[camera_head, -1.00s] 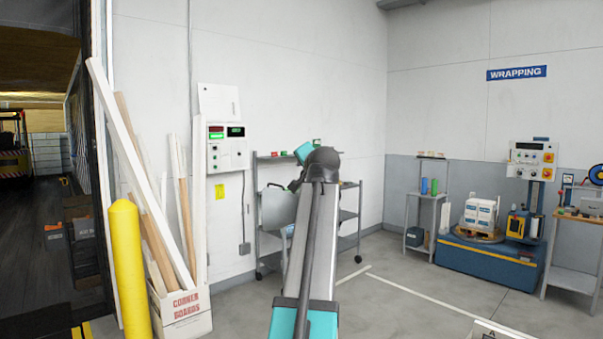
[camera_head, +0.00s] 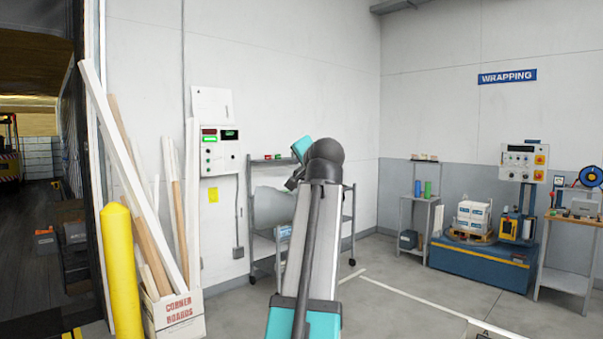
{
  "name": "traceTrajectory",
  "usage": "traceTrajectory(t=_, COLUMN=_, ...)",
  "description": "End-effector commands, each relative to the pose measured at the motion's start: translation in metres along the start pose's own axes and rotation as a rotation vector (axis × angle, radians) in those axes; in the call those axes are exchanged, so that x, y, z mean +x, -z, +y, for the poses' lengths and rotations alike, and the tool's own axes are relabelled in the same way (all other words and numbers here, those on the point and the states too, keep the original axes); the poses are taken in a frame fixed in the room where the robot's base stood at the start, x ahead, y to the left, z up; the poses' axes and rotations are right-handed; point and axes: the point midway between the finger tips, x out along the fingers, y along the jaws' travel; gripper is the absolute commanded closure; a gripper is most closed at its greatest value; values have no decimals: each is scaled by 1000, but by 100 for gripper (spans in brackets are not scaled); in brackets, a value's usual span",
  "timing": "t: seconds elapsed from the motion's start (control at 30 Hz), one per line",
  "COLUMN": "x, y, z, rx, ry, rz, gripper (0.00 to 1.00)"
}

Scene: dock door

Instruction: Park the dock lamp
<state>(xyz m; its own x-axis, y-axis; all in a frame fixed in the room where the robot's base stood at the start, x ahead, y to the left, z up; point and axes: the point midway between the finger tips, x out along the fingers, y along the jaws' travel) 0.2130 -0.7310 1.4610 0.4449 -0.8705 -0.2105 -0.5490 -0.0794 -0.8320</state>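I cannot make out a dock lamp in this view. My arm rises from the bottom middle, with a dark rounded joint and a teal cap at its top. My gripper does not show; the arm's far end is hidden behind its upper links. The dock doorway (camera_head: 40,215) stands open at the left, with a dark trailer floor inside.
A yellow bollard (camera_head: 121,270) and a corner-boards box (camera_head: 178,316) with leaning boards stand beside the doorway. A control box (camera_head: 220,150) hangs on the wall. A wheeled rack (camera_head: 347,215) is partly behind my arm. A wrapping machine (camera_head: 480,262) stands right. Floor between is clear.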

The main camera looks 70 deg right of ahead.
Motion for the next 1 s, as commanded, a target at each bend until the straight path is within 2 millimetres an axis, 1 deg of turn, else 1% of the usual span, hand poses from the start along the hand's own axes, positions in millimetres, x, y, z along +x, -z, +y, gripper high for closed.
traceTrajectory(t=0.03, x=-9, y=-1, z=2, rx=0, ry=1, rz=2, gripper=71)
traceTrajectory(t=0.2, x=-34, y=-2, z=1, rx=-1, ry=1, rz=2, gripper=71)
traceTrajectory(t=0.4, x=-52, y=-1, z=0, rx=0, ry=1, rz=1, gripper=71)
traceTrajectory(t=0.57, x=-58, y=0, z=-1, rx=0, ry=2, rz=1, gripper=71)
traceTrajectory(t=0.83, x=-58, y=0, z=-1, rx=0, ry=1, rz=1, gripper=71)
traceTrajectory(t=0.97, x=-58, y=-1, z=-1, rx=-1, ry=1, rz=0, gripper=92)
traceTrajectory(t=1.0, x=-57, y=-1, z=-1, rx=-1, ry=1, rz=-1, gripper=99)
